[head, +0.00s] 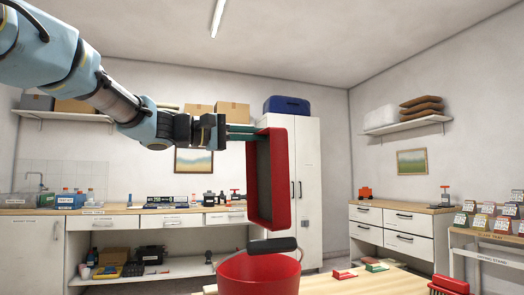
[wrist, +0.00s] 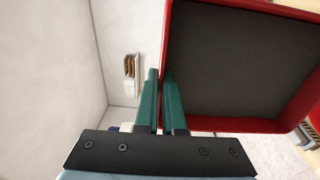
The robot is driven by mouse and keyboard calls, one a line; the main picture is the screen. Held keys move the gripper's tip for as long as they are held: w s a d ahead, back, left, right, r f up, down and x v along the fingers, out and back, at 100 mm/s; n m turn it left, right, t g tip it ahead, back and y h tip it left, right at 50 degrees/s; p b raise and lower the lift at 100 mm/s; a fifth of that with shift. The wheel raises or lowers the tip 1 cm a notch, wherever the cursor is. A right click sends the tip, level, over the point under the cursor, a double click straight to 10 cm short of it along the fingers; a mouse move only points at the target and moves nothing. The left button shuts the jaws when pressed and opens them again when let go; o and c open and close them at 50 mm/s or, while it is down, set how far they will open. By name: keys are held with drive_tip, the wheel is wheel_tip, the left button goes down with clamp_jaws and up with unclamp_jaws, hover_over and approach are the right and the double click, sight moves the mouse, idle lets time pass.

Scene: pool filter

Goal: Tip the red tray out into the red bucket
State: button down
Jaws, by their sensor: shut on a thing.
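The red tray (head: 281,180) is tipped up on edge, its long side upright and its dark grey inside facing left and towards the camera. My gripper (head: 256,131), with teal fingers, is shut on its upper rim. In the wrist view the fingers (wrist: 161,78) pinch the tray wall, and the tray's inside (wrist: 240,60) looks bare. The red bucket (head: 258,274) stands below the tray with its mouth up. A dark handle grip (head: 272,245) lies across its back rim, just under the tray's lower end. What lies in the bucket is hidden.
The bucket stands by a wooden table (head: 385,282) with a red block (head: 344,274), a green block (head: 376,267) and a red brush (head: 450,285). A back counter (head: 120,210) holds bottles and tools. A white cabinet (head: 306,165) stands behind the tray.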

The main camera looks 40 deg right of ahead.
drive_tip(key=w+a+f+g+h+b, duration=0.1)
drive_tip(key=a+h+b, duration=0.5)
drive_tip(key=b, duration=1.6)
drive_tip(key=w+a+f, duration=0.1)
drive_tip(key=a+f, duration=0.1)
drive_tip(key=a, duration=0.1)
drive_tip(key=shift+w+g+b, duration=0.3)
drive_tip(key=shift+w+g, duration=0.05)
drive_tip(key=shift+g, duration=0.05)
drive_tip(key=shift+a+r, duration=0.1)
drive_tip(key=shift+w+r, duration=0.1)
drive_tip(key=shift+r, duration=0.05)
idle(0.9)
